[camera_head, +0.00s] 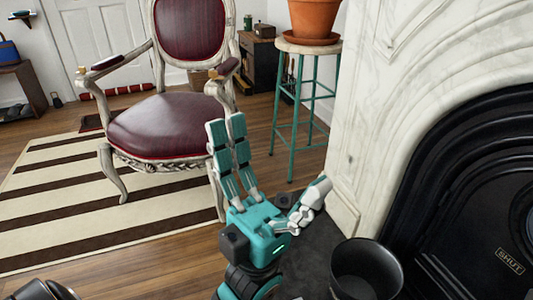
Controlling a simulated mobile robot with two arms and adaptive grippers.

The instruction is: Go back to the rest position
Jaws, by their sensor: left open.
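My left gripper (272,162) is in the lower middle of the head view, teal and grey, with its fingers pointing up. Two long fingers stand side by side and the third spreads out to the right. It is open and I see nothing between the fingers. In the picture it overlaps the chair's front and the striped rug, with no visible contact. My right gripper is not in view.
A black bucket (367,272) stands right of my left gripper, beside the black fireplace (480,190) with its marble surround (420,70). A dark red armchair (165,125) stands on a striped rug (60,215). A teal-legged stool (308,46) holds a terracotta pot (314,18).

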